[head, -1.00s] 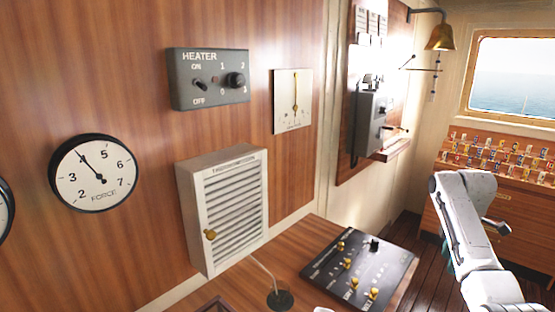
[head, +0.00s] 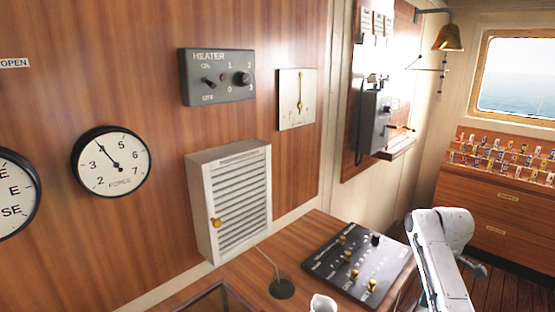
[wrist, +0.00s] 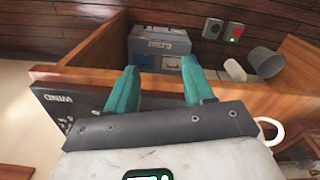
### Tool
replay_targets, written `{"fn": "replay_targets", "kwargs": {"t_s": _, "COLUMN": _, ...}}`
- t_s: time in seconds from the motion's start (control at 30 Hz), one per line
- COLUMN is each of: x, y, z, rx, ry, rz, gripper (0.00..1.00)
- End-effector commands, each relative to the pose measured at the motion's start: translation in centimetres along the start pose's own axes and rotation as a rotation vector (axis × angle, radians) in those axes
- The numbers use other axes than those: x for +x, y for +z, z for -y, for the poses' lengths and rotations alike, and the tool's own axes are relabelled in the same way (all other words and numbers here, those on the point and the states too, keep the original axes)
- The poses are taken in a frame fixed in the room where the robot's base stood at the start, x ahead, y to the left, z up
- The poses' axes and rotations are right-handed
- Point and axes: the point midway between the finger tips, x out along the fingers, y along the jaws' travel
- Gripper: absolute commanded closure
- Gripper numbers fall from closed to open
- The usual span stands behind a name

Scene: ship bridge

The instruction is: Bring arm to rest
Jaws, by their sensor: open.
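My arm (head: 440,245) shows at the lower right of the head view, folded with its bend up, beside the black switch panel on the desk. Its gripper end is mostly hidden there. In the wrist view, my gripper (wrist: 160,82) has two teal fingers set well apart, with nothing held between them. Beyond the fingers are a wooden edge (wrist: 235,87) and a grey-blue box (wrist: 160,45). I cannot tell whether the fingers touch the edge.
The black panel (head: 360,262) with brass knobs lies on the desk (head: 235,287). A white louvred cabinet (head: 230,200) stands against the wall. In the wrist view, a grey bin (wrist: 266,62) is beyond the wooden edge, and a white ring-shaped handle (wrist: 272,130) is close to my gripper's right.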

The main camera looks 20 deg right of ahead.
Motion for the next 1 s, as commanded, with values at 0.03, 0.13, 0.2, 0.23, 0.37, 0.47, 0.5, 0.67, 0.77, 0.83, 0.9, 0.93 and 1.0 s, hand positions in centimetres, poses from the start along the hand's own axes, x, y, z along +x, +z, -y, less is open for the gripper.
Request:
{"fn": "replay_targets", "kwargs": {"t_s": 0.03, "x": 1.3, "y": -1.0, "z": 1.3, "rx": 0.012, "ry": -0.004, "rz": -0.005, "gripper": 0.47}}
{"fn": "replay_targets", "kwargs": {"t_s": 0.13, "x": 3.8, "y": -3.0, "z": 4.1, "rx": 0.055, "ry": -0.003, "rz": -0.015, "gripper": 0.47}}
{"fn": "replay_targets", "kwargs": {"t_s": 0.2, "x": 5.8, "y": -4.3, "z": 6.9, "rx": 0.095, "ry": -0.005, "rz": -0.022, "gripper": 0.47}}
{"fn": "replay_targets", "kwargs": {"t_s": 0.23, "x": 6.7, "y": -4.8, "z": 8.2, "rx": 0.116, "ry": -0.007, "rz": -0.025, "gripper": 0.47}}
{"fn": "replay_targets", "kwargs": {"t_s": 0.37, "x": 9.8, "y": -6.5, "z": 14.1, "rx": 0.211, "ry": -0.006, "rz": -0.039, "gripper": 0.47}}
{"fn": "replay_targets", "kwargs": {"t_s": 0.47, "x": 11.6, "y": -6.9, "z": 18.8, "rx": 0.288, "ry": -0.008, "rz": -0.044, "gripper": 0.47}}
{"fn": "replay_targets", "kwargs": {"t_s": 0.5, "x": 12.2, "y": -6.9, "z": 20.6, "rx": 0.318, "ry": -0.007, "rz": -0.046, "gripper": 0.47}}
{"fn": "replay_targets", "kwargs": {"t_s": 0.67, "x": 13.6, "y": -5.6, "z": 27.7, "rx": 0.445, "ry": -0.001, "rz": -0.047, "gripper": 0.47}}
{"fn": "replay_targets", "kwargs": {"t_s": 0.77, "x": 13.7, "y": -4.1, "z": 31.8, "rx": 0.524, "ry": 0.007, "rz": -0.046, "gripper": 0.47}}
{"fn": "replay_targets", "kwargs": {"t_s": 0.83, "x": 13.5, "y": -2.8, "z": 34.4, "rx": 0.576, "ry": 0.015, "rz": -0.045, "gripper": 0.47}}
{"fn": "replay_targets", "kwargs": {"t_s": 0.9, "x": 13.0, "y": -1.5, "z": 36.5, "rx": 0.626, "ry": 0.023, "rz": -0.044, "gripper": 0.47}}
{"fn": "replay_targets", "kwargs": {"t_s": 0.93, "x": 12.8, "y": -1.0, "z": 37.2, "rx": 0.645, "ry": 0.027, "rz": -0.044, "gripper": 0.47}}
{"fn": "replay_targets", "kwargs": {"t_s": 1.0, "x": 12.2, "y": 0.1, "z": 38.6, "rx": 0.683, "ry": 0.037, "rz": -0.045, "gripper": 0.47}}
